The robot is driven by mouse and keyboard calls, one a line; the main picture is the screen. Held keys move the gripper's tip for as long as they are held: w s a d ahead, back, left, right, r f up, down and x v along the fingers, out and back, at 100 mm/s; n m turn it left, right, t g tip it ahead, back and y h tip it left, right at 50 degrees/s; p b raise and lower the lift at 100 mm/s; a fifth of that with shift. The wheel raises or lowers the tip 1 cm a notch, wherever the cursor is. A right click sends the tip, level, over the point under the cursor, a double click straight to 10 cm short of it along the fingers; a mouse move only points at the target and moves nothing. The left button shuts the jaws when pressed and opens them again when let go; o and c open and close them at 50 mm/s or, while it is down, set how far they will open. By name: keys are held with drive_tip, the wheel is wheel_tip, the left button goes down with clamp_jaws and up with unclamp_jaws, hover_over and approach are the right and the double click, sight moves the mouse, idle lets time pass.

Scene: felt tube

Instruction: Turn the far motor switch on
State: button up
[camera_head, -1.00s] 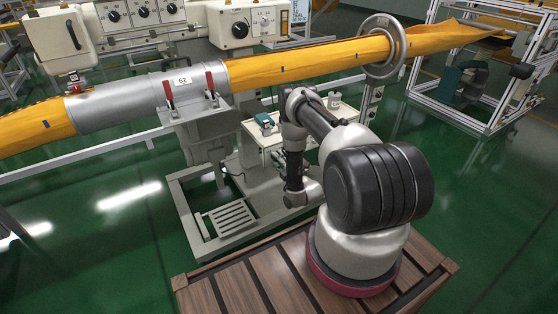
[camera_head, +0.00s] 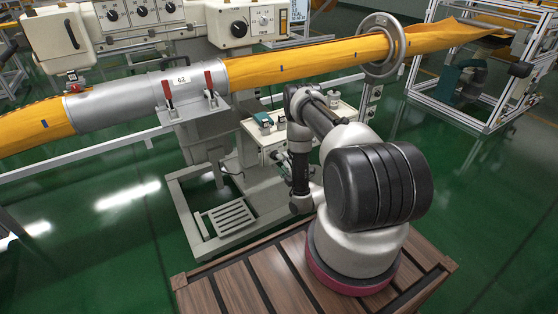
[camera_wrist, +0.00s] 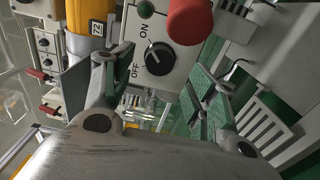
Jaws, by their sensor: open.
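In the wrist view, a black rotary switch (camera_wrist: 160,58) with ON and OFF labels sits on a pale panel (camera_wrist: 177,84) ahead of my gripper. Its white mark points to the upper left, toward the ON side. I cannot tell for certain whether it is the far motor switch. My gripper (camera_wrist: 150,93) is open, with one finger on the left and one on the right. The switch shows between and beyond the fingers, and nothing is held. In the head view my gripper is not clearly visible.
A red button (camera_wrist: 190,20) and a green button (camera_wrist: 146,8) sit close to the switch. A yellow part (camera_wrist: 88,14) is at the upper left. In the head view, a yellow felt tube (camera_head: 310,60) runs above the machine through a metal ring (camera_head: 400,46).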

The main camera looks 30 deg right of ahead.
drive_tip(key=s, duration=0.7)
drive_tip(key=shift+s, duration=0.35)
drive_tip(key=shift+d, duration=0.1)
